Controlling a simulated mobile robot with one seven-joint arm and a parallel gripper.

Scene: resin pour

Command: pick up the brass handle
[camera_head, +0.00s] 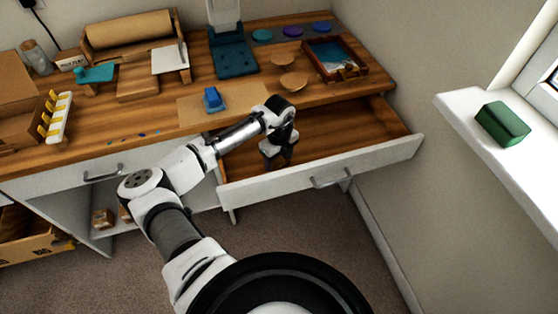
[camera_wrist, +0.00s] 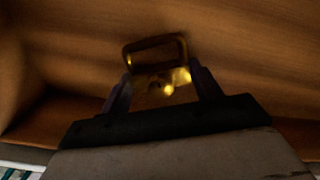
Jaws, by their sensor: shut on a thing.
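The brass handle (camera_wrist: 157,50) shows in the wrist view as a dark golden, rectangular loop with bright glints. Its lower part sits between the two fingers of my gripper (camera_wrist: 163,90), which is shut on it. In the head view my gripper (camera_head: 277,163) points down inside the open drawer (camera_head: 345,125), near its left side. The handle cannot be made out in the head view. The wrist view is dark, and I cannot tell whether the handle touches the drawer floor.
The drawer front (camera_head: 385,153) stands pulled out below the wooden worktop (camera_head: 340,92). On the worktop are a blue block (camera_head: 213,99), a framed tray (camera_head: 354,70) and a teal stand (camera_head: 233,58). A green block (camera_head: 502,124) lies on the windowsill (camera_head: 465,107) at right.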

